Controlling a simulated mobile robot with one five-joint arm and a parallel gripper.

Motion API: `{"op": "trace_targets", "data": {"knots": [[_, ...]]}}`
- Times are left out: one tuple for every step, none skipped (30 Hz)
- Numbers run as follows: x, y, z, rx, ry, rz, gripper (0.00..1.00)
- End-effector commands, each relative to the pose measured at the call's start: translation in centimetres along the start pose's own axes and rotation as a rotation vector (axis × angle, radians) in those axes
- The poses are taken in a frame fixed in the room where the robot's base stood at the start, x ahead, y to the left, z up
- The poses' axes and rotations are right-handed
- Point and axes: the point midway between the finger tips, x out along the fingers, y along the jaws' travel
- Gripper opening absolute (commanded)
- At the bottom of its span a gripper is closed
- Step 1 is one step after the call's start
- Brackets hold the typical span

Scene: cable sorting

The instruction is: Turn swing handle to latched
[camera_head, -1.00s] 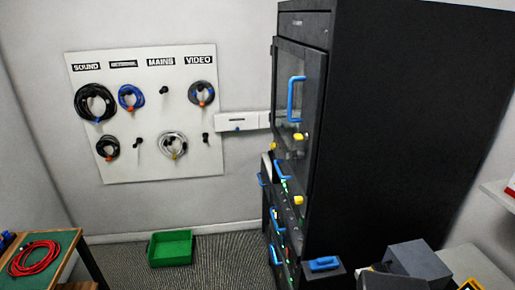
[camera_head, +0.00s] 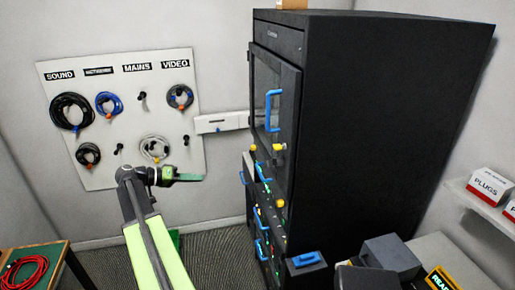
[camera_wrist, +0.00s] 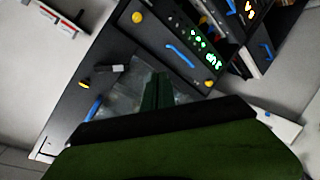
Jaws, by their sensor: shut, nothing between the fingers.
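A tall black rack cabinet (camera_head: 400,110) has a glazed door on its left-facing side. A long upright blue handle (camera_head: 273,110) is on that door, with a yellow knob (camera_head: 278,147) below it. I cannot tell which part is the swing handle or whether it is latched. My gripper (camera_head: 195,178), with green fingers, is left of the cabinet, apart from it and empty.
Lower rack units carry more blue handles (camera_head: 264,173). A cable board (camera_head: 120,115) hangs on the wall behind my arm. A green tray (camera_head: 175,241) is mostly hidden by my arm. A table with a red cable (camera_head: 25,270) stands bottom left. Boxes (camera_head: 390,257) stand at the cabinet's right front.

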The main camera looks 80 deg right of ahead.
Motion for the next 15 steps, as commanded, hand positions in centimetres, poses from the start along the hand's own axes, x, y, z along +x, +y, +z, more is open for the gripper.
{"op": "trace_targets", "data": {"knots": [[3.2, 3.1, -3.1, 0.074, 0.003, 0.101, 0.0], [4.8, 4.8, -4.2, 0.116, 0.013, 0.157, 0.0], [6.6, 6.7, -5.4, 0.163, 0.026, 0.221, 0.0], [7.6, 7.9, -6.2, 0.191, 0.036, 0.261, 0.0], [8.5, 8.9, -6.7, 0.215, 0.045, 0.294, 0.0], [9.4, 10.0, -7.2, 0.238, 0.054, 0.329, 0.0], [9.8, 10.6, -7.5, 0.251, 0.06, 0.348, 0.0], [10.1, 11.0, -7.6, 0.26, 0.064, 0.361, 0.0], [10.4, 11.3, -7.7, 0.266, 0.067, 0.371, 0.0], [10.4, 11.4, -7.8, 0.269, 0.069, 0.375, 0.0], [10.5, 11.4, -7.7, 0.269, 0.07, 0.376, 0.0], [10.5, 11.4, -7.7, 0.269, 0.071, 0.376, 0.0], [10.6, 11.4, -7.7, 0.269, 0.071, 0.375, 0.0], [10.8, 11.5, -7.7, 0.268, 0.07, 0.374, 0.0], [11.1, 11.6, -7.7, 0.268, 0.07, 0.374, 0.0]]}}
